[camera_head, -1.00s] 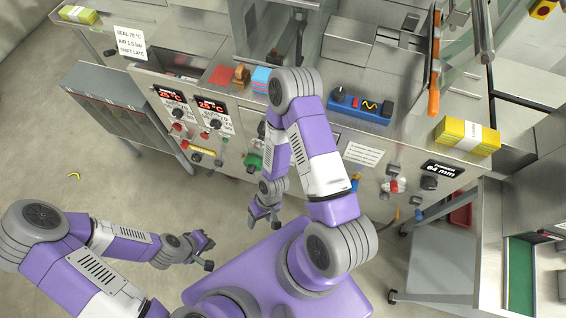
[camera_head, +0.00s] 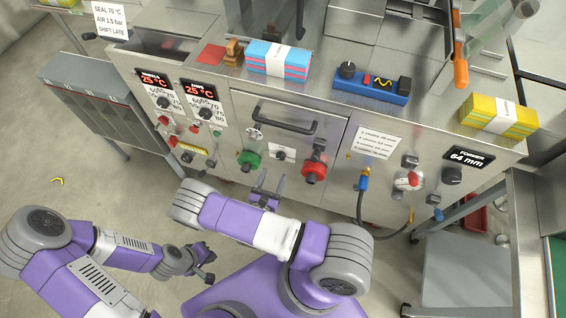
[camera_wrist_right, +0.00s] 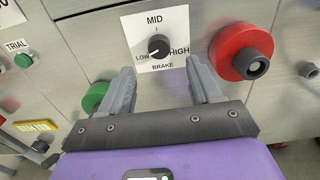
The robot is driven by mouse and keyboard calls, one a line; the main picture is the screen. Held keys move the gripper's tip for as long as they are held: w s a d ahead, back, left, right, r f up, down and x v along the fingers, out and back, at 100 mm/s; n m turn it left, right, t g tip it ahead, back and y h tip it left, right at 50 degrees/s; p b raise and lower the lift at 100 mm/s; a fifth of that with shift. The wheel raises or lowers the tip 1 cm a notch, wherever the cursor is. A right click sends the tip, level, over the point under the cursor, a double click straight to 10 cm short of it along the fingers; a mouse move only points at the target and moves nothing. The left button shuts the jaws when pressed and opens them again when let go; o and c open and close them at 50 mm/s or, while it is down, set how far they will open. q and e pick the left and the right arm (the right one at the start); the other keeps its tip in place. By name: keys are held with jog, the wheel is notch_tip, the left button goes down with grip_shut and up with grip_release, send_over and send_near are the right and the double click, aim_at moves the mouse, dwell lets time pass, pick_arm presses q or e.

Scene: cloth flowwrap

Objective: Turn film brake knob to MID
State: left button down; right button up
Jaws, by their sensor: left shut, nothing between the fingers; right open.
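The film brake knob (camera_wrist_right: 159,45) is a small black knob on a white plate marked LOW, MID, HIGH and BRAKE. Its light mark seems to point toward LOW. In the head view the brake plate (camera_head: 284,153) is small, on the machine front between the green and red buttons. My right gripper (camera_wrist_right: 162,75) is open and empty, its two fingers pointing at the panel just below the knob, apart from it. It also shows in the head view (camera_head: 270,182). My left gripper (camera_head: 208,265) is shut and empty, low at the left, far from the knob.
A red button (camera_wrist_right: 240,50) stands out right of the knob, and a green button (camera_wrist_right: 95,97) lies left. A drawer handle (camera_head: 286,119) juts out above the brake plate. A blue hose fitting (camera_head: 362,182) hangs to the right.

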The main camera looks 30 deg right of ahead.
aim_at(280, 159)
jog(key=b+x, duration=0.1)
jog(key=x, duration=0.6)
jog(key=shift+w+d+b, duration=0.1)
jog(key=shift+w+b, duration=0.1)
jog(key=shift+b, duration=0.1)
jog(key=c, duration=1)
jog(key=shift+c, duration=0.2)
